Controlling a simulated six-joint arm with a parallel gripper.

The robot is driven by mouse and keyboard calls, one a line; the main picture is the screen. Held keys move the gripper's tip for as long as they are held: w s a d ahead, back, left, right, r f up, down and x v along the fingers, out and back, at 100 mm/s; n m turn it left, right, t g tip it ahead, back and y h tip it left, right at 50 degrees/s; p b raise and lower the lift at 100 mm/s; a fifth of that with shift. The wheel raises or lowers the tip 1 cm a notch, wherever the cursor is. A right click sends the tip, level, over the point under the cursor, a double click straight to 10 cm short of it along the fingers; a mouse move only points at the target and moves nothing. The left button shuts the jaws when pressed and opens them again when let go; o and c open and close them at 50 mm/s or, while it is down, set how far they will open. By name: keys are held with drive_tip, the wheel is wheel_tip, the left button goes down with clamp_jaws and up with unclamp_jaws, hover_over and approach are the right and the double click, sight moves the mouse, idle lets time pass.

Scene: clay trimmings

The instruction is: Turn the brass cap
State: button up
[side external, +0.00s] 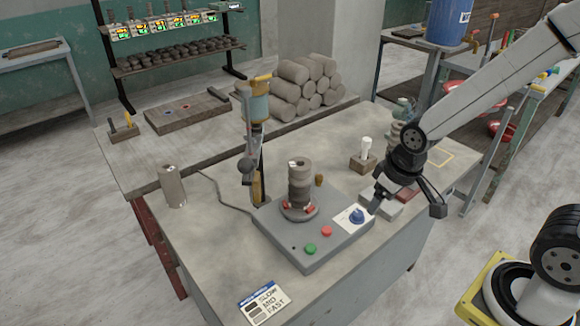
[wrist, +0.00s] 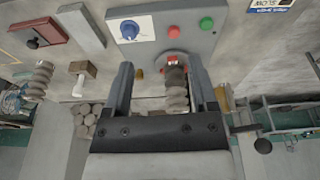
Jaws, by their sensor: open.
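A small brass-coloured cap (side external: 319,180) stands on the grey machine base (side external: 305,262), just right of the ribbed clay stack (side external: 299,188). It also shows in the wrist view as a small brass spot (wrist: 140,73), between my fingers and close to the left one. My gripper (side external: 407,207) is open and empty, above the right side of the bench, to the right of the cap and apart from it. The wrist view shows both fingers (wrist: 160,68) spread, with the clay stack (wrist: 177,92) seen between them. Details of the cap are too small to tell.
A blue knob (side external: 357,216) on a white dial, a red button (side external: 326,231) and a green button (side external: 310,248) are on the base. A tall post (side external: 257,110) rises behind the clay. A wooden block with a white piece (side external: 363,162) stands behind.

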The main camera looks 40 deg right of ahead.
drive_tip(key=w+d+f+n+g, duration=0.1)
drive_tip(key=w+d+n, duration=0.1)
drive_tip(key=w, duration=0.6)
drive_tip(key=w+d+f+n, duration=0.1)
drive_tip(key=w+n, duration=0.1)
drive_tip(key=w, duration=0.5)
drive_tip(key=n+g, duration=0.2)
drive_tip(key=n, duration=0.2)
hover_over(319, 176)
drive_tip(key=f, duration=0.6)
drive_tip(key=shift+s+a+f, duration=0.1)
drive_tip(key=shift+s+a, duration=0.05)
drive_tip(key=shift+s, duration=0.15)
drive_tip(key=shift+w+f+n, duration=0.25)
drive_tip(key=shift+n, duration=0.15)
drive_tip(key=shift+f, duration=0.1)
drive_tip(key=shift+f, duration=3.8)
drive_tip(key=shift+c, duration=0.2)
clamp_jaws()
